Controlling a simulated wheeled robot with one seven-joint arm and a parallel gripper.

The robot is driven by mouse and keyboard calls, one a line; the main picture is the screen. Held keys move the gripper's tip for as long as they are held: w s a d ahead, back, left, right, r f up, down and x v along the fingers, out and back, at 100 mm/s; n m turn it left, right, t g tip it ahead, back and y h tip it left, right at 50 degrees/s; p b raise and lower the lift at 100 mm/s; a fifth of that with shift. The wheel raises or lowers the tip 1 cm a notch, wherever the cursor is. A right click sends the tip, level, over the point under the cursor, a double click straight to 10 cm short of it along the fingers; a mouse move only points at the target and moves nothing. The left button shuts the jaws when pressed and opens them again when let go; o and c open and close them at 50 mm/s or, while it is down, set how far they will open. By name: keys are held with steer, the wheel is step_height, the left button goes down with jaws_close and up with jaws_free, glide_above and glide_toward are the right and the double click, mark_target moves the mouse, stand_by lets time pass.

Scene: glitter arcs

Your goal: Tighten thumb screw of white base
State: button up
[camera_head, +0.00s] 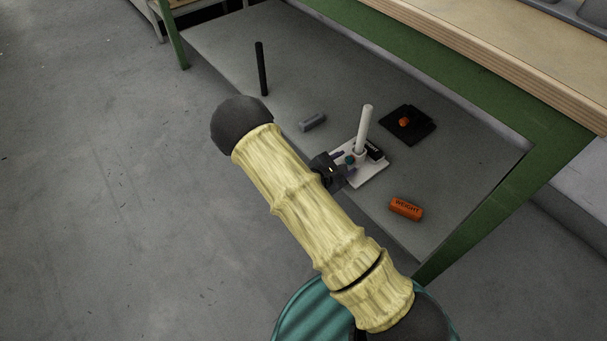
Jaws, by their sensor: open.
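The white base (374,174) lies flat on the grey lower shelf, with a white post (364,128) rising from it. A small teal piece (350,159) shows low by the foot of the post; it may be the thumb screw, but it is too small to be sure. A black block (375,150) with white lettering sits on the base right of the post.
An orange cylinder marked WEIGHT (406,208) lies near the shelf's front edge. A green frame (480,201) and wooden top (500,45) border the right.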

steer(key=shift+w+a+r+n+g+h, duration=0.15)
steer(key=shift+n+g+h, duration=0.2)
steer(key=shift+n, duration=0.35)
steer(key=shift+w+f+n+g+h, duration=0.15)
steer(key=shift+n+g, duration=0.3)
steer(key=shift+n, duration=0.25)
steer(key=p+v, duration=0.9)
steer(key=v, duration=0.8)
steer(key=shift+a+r, duration=0.2)
steer(key=shift+f, duration=0.1)
step_height(320, 180, down, 7)
steer(key=n+t+h+p, duration=0.2)
steer(key=n+h+p, duration=0.1)
steer(key=shift+s+a+t+h+p, duration=0.2)
steer(key=shift+s+t+h+p, duration=0.1)
steer(key=shift+s, duration=0.1)
steer(key=shift+f, duration=0.1)
